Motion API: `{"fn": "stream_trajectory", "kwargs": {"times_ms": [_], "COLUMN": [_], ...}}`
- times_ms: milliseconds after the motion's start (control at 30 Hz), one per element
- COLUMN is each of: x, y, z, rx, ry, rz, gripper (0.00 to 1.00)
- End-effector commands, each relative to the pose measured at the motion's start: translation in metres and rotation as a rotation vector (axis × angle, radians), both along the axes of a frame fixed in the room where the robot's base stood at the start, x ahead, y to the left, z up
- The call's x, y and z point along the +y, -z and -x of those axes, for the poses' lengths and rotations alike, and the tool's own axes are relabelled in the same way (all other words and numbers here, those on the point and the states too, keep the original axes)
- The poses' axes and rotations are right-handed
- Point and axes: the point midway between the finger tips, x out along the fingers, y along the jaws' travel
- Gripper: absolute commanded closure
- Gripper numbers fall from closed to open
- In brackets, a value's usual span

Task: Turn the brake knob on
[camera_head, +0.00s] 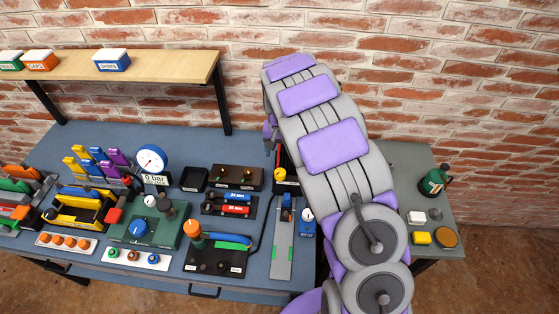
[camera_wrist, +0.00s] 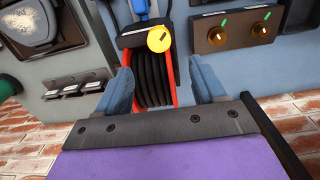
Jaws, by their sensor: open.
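In the wrist view, a round yellow knob (camera_wrist: 158,39) with a dark mark sits on a black block at the top of a reel (camera_wrist: 152,85). The reel has red sides and is wound with black hose. I take the yellow knob to be the brake knob. My gripper (camera_wrist: 160,66) has its two blue fingers apart, one on each side of the reel in the picture. The knob shows beyond the fingertips, between their lines. Nothing is held. I cannot tell how far the fingers are from the reel.
A brown panel (camera_wrist: 238,32) with two brass knobs and green marks is right of the reel. A dark-framed device (camera_wrist: 35,35) and small boxes (camera_wrist: 77,88) are left. In the head view a blue bench (camera_head: 75,145) is crowded with fixtures; a wooden shelf (camera_head: 160,65) stands at back left.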

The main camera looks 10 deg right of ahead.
Motion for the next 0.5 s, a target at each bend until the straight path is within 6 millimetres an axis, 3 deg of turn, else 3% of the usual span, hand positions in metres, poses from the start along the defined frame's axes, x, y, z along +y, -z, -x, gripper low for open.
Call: {"fn": "stream_trajectory", "kwargs": {"times_ms": [200, 500], "x": [0.001, 0.000], "y": [-0.044, -0.063], "z": [-0.002, -0.001], "rx": [-0.007, -0.002], "ry": [-0.002, -0.001], "rz": [0.001, 0.002], "gripper": [0.31, 0.31]}}
